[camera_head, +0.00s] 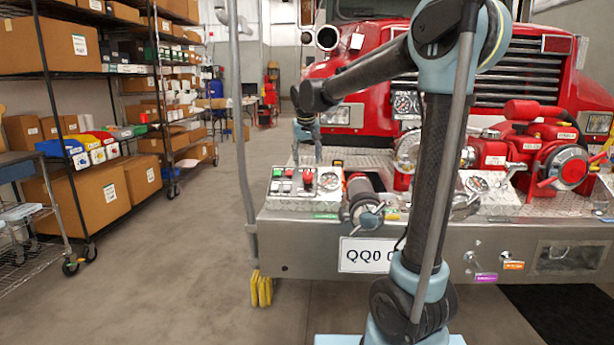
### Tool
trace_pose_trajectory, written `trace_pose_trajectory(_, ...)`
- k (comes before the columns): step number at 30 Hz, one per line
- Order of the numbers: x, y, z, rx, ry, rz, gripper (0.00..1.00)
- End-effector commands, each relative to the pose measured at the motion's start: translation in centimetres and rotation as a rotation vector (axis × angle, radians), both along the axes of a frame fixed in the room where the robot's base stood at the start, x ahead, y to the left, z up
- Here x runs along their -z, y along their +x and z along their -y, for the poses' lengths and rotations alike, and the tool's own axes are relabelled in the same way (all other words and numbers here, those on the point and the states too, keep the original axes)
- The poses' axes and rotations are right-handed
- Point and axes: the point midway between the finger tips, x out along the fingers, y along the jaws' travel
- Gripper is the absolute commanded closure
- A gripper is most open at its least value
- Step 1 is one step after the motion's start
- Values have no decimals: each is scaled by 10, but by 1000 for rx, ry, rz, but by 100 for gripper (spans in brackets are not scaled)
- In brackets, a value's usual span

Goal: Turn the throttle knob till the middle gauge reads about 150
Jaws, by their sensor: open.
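My gripper (308,157) is small and far off, above the back of the control panel (290,205) at the left end of the truck's bumper. Its fingers are open, and no held thing shows. Small red and black controls sit on the panel below it; I cannot tell which is the throttle knob. Round gauges show on the panel's right (330,181), on the truck's front (404,103), beside the red pump (407,148) and on the bumper deck (477,184). I cannot tell which is the middle one. Their needles are too small to read.
The red pump (493,153) with its valves stands on the bumper's right part. A grey pole (242,130) rises just left of the bumper. Shelves with boxes (67,45) line the left wall. The floor (185,250) between is clear. My arm hides part of the bumper.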

Motion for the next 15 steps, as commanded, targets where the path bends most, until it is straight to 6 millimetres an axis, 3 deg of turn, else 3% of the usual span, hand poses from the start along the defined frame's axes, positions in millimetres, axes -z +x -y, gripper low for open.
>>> trace_pose_trajectory(9,50,22,1,2,1,0,44)
trace_pose_trajectory(15,68,29,0,1,0,0,44)
